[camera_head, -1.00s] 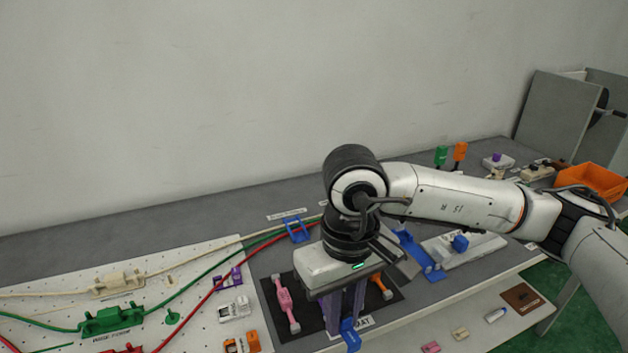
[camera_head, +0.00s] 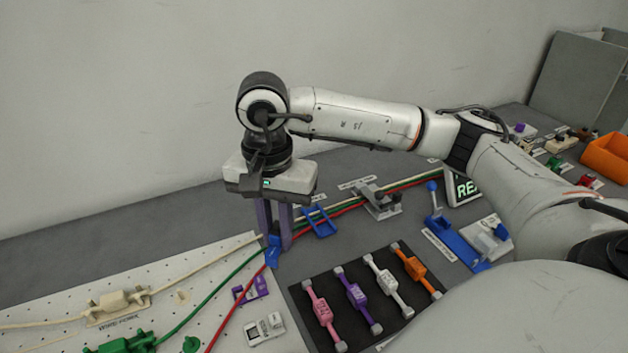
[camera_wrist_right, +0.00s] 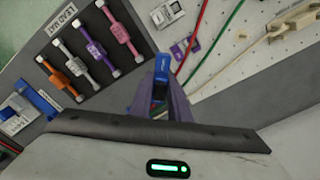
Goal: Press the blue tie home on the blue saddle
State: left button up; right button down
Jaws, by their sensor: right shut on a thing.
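My right gripper (camera_head: 273,236) points down with its purple fingers shut on the blue tie (camera_head: 273,252), which hangs below the fingertips. In the right wrist view the blue tie (camera_wrist_right: 162,68) sits between the fingertips (camera_wrist_right: 160,98). The blue saddle (camera_head: 320,222) is an open blue frame on the grey bench, just right of the gripper in the head view. The cream, green and red cables run by it. The tie is apart from the saddle, left of it and nearer the pegboard edge. My left gripper is not in view.
The white pegboard (camera_head: 215,262) with cable fixtures is at left. A black mat (camera_head: 388,317) holds several coloured leads in front. A grey clamp fixture (camera_head: 380,200) and a blue lever fixture (camera_head: 462,245) stand to the right. An orange bin (camera_head: 608,157) is far right.

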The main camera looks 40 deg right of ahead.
jog(key=w+d+f+m+b, duration=0.1)
jog(key=w+d+m, duration=0.2)
jog(key=d+m, duration=0.5)
jog(key=w+d+f+m+b, duration=0.1)
jog(key=w+d+m, duration=0.3)
jog(key=d+m, duration=0.5)
jog(key=m+b, duration=0.1)
jog(key=m, duration=1)
jog(key=shift+w+f, duration=0.15)
jog(key=shift+f, duration=0.1)
jog(key=shift+a, duration=0.1)
jog(key=shift+f+b, duration=0.6)
jog(key=shift+f, duration=0.95)
jog(key=shift+p, duration=0.3)
